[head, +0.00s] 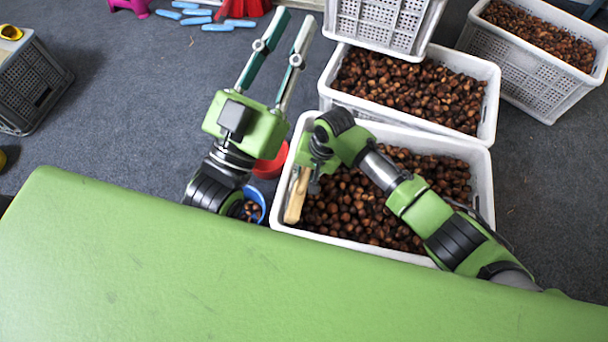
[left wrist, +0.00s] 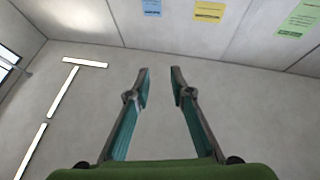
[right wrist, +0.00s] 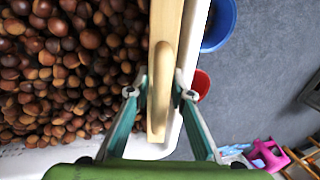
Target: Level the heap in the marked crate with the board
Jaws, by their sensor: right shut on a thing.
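The nearest white crate (head: 483,183) holds a heap of brown chestnuts (head: 345,205), which also fill the left of the right wrist view (right wrist: 60,70). I see no clear mark on the crate. My right gripper (right wrist: 160,92) is shut on the handle of a pale wooden board (right wrist: 165,25). The board (head: 297,195) is at the crate's left end, along the inner side of the left wall; whether it touches chestnuts is hard to tell. My left gripper (head: 279,62) is open and empty, raised left of the crates; its wrist view shows its fingers apart (left wrist: 160,85).
A red bowl (head: 271,166) and blue bucket (head: 253,194) stand left of the near crate.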

